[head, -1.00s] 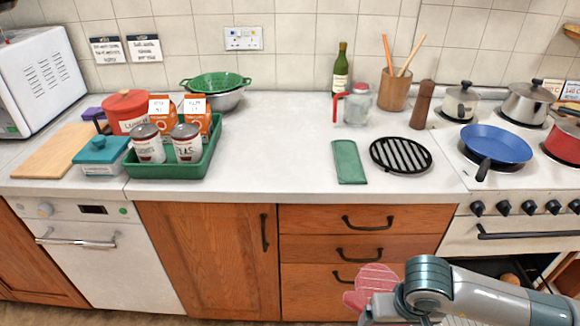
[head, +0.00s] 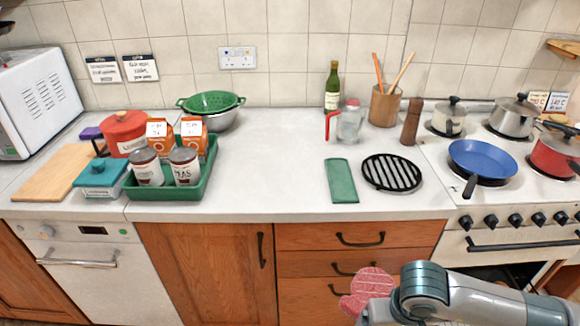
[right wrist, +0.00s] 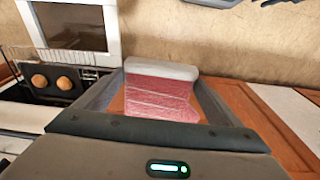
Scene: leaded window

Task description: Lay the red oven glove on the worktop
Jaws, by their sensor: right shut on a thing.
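The red oven glove (head: 367,283) is a pinkish-red mitt with pale lines, low in the head view in front of the drawers, below the worktop's front edge. My right gripper (head: 372,303) is shut on it. In the right wrist view the glove (right wrist: 160,98) sits between the fingers of the right gripper (right wrist: 160,112), with a pale cuff along its top. The worktop (head: 270,165) is light grey, with a wide bare stretch in the middle. My left gripper is not in view.
A green tray (head: 205,183) with tins and cartons stands left of the bare stretch. A green cloth-like piece (head: 341,181), a black round trivet (head: 391,173) and a glass jar (head: 350,122) are right of it. The hob with a blue pan (head: 490,158) is farther right. The oven (right wrist: 65,78) stands open.

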